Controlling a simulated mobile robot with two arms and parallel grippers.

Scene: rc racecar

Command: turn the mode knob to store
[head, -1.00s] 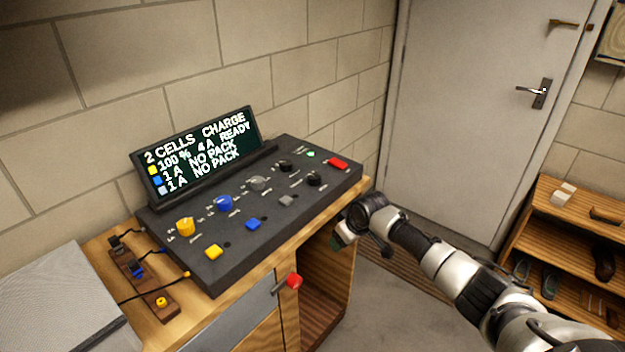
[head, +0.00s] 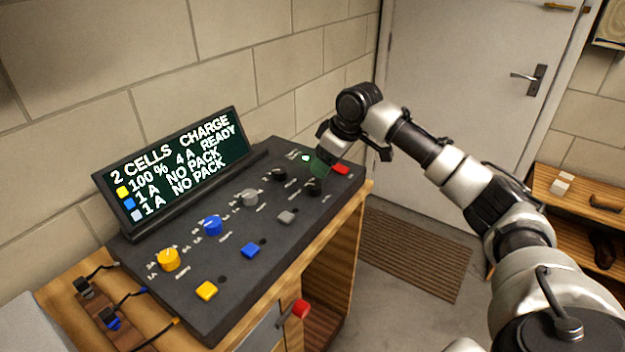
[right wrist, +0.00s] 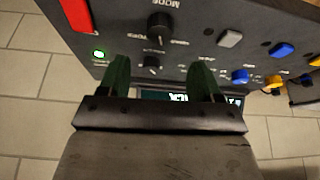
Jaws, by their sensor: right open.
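The mode knob (head: 314,187) is a black knob near the right front of the dark sloped charger panel (head: 210,315). In the right wrist view the mode knob (right wrist: 158,27) stands beside the printed word MODE. A second black knob (head: 279,174) sits behind it. The display (head: 175,165) reads 2 CELLS CHARGE on its top line. My right gripper (head: 320,165) is over the panel's right end, by the mode knob, partly covering that area. In the right wrist view its two green fingers (right wrist: 160,68) are apart with nothing gripped. My left gripper is not in view.
A red button (head: 341,169) and a lit green lamp (head: 306,158) are close to the right gripper. Grey, blue and yellow knobs and buttons run leftward along the panel. A brick wall stands behind; open floor lies to the right.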

